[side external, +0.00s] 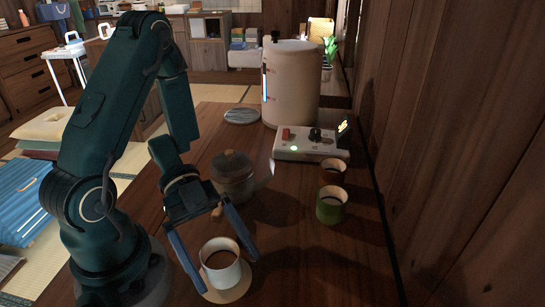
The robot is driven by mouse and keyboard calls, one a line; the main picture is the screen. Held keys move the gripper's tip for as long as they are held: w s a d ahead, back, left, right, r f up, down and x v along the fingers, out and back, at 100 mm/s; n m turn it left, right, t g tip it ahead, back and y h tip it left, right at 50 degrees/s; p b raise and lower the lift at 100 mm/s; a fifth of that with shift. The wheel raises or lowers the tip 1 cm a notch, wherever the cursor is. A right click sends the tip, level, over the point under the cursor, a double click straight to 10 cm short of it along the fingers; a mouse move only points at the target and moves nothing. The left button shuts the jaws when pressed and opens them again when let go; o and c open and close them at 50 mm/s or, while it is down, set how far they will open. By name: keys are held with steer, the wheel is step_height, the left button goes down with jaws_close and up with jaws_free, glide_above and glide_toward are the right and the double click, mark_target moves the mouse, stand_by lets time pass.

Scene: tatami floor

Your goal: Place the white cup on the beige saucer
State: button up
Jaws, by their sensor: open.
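The white cup (221,266) stands upright at the front of the dark wooden table and holds a dark brown liquid. Under it is the round beige saucer (240,288), whose rim shows at the front and right of the cup. The cup appears to rest on the saucer, a little toward its back. My gripper (226,270) is open, with one blue-grey finger to the left of the cup and the other to its right. Whether the fingers touch the cup cannot be told.
A brown lidded pot (233,178) stands close behind my gripper. A green cup (331,206) and a brown cup (333,172) stand to the right. A white control box (305,145), a large beige canister (291,85) and a round coaster (242,116) are farther back. A wooden wall (460,150) bounds the right side.

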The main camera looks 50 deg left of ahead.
steer(key=v, duration=1)
steer(key=w+a+n+t+y, duration=0.15)
steer(key=w+t+y, duration=0.45)
steer(key=w, duration=0.7)
steer(key=w+a+r+n+t+y, duration=0.5)
steer(key=a+r+n+t+y, duration=0.1)
steer(key=r+n+y, duration=0.25)
steer(key=s+d+f+n+g+h, duration=0.1)
steer(key=s+d+n+g, duration=0.2)
steer(key=s+d, duration=0.2)
steer(key=s+d+f+n+g, duration=0.1)
steer(key=s+d+n+g, duration=0.2)
steer(key=s+d, duration=0.3)
steer(key=s+n, duration=0.1)
steer(key=s, duration=0.4)
steer(key=shift+n+g+h, duration=0.3)
steer(key=shift+h, duration=0.05)
